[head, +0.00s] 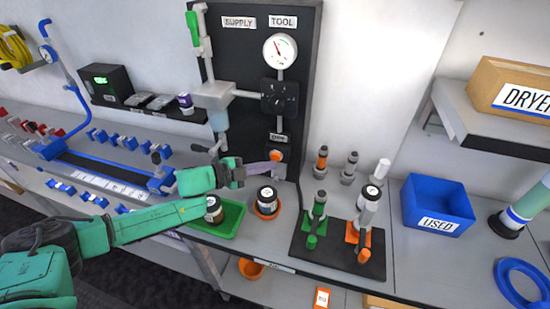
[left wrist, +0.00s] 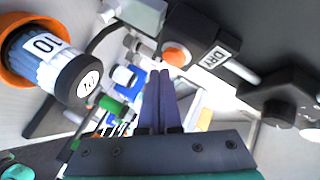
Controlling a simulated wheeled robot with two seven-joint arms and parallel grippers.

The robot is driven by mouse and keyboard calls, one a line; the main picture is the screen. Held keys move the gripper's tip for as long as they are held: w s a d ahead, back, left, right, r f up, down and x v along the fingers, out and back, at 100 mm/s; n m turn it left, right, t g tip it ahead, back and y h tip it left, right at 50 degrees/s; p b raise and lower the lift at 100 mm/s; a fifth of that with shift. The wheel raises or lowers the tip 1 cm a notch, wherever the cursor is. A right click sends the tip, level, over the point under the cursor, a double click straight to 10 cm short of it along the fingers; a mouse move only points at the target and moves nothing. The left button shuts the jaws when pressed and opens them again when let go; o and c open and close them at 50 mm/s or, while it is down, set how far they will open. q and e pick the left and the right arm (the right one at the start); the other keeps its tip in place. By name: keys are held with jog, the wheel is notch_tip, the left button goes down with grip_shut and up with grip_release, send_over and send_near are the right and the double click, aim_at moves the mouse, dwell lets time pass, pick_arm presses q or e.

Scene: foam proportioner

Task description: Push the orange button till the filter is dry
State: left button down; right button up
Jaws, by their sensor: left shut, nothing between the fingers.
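The orange button (head: 277,155) sits low on the black panel (head: 297,60), and it also shows in the left wrist view (left wrist: 176,54) beside a label reading DRY (left wrist: 217,57). My left gripper (head: 276,169) is shut and empty, its fingertips just below the button. In the left wrist view the fingertips (left wrist: 160,73) point towards the button's lower left edge; I cannot tell whether they touch it. The filter housing (head: 213,95) with a pale bowl (head: 219,120) is on the left of the panel. Whether the filter is wet is not clear. My right gripper is not in view.
A dark-capped jar (head: 267,194) stands in an orange ring just below my gripper. Another jar (head: 214,210) stands on a green tray (head: 231,218). A black mat (head: 303,253) with green and orange tools and a blue USED bin (head: 437,222) are to the right.

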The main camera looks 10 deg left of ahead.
pick_arm(q)
jog(key=shift+w, duration=0.15)
dwell(0.7)
jog(key=shift+w, duration=0.3)
jog(key=shift+w, duration=0.4)
dwell(0.6)
jog(key=shift+s+p, duration=0.3)
jog(key=shift+s, duration=0.55)
jog(key=shift+s, duration=0.45)
jog(key=shift+s+a+p, duration=0.2)
jog(key=shift+s+p, duration=0.15)
jog(key=shift+s, duration=1.7)
